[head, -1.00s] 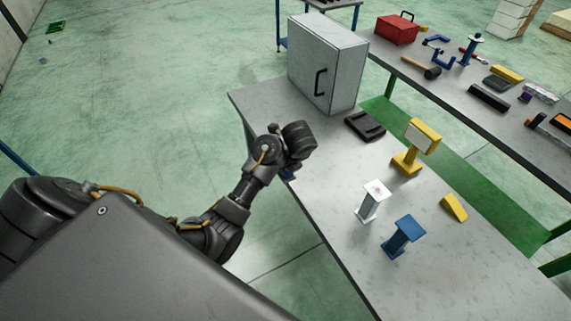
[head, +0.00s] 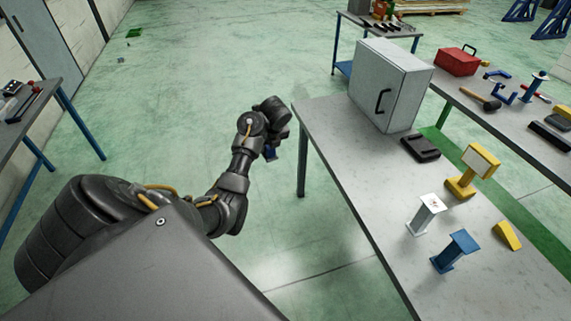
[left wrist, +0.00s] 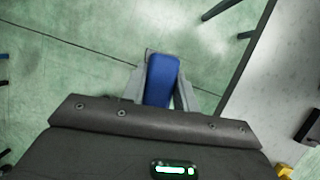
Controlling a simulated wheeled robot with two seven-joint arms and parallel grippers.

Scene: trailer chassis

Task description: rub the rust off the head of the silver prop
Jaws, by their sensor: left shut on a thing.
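The silver prop (head: 422,219) stands upright on the grey table, with a reddish-brown patch on its pale flat head (head: 432,202). My left gripper (head: 270,153) is left of the table's near-left edge, over the green floor and well apart from the prop. In the left wrist view my left gripper (left wrist: 161,90) is shut on a blue block (left wrist: 162,78), held between its two grey fingers. In the head view only a small dark-blue bit of the block shows below the wrist. My right gripper is not in view.
On the grey table (head: 345,170) stand a blue prop (head: 457,250), a yellow prop (head: 470,170), a yellow wedge (head: 507,235), a black tray-like item (head: 420,148) and a grey cabinet (head: 390,85). A tool bench is behind. The floor around my left gripper is clear.

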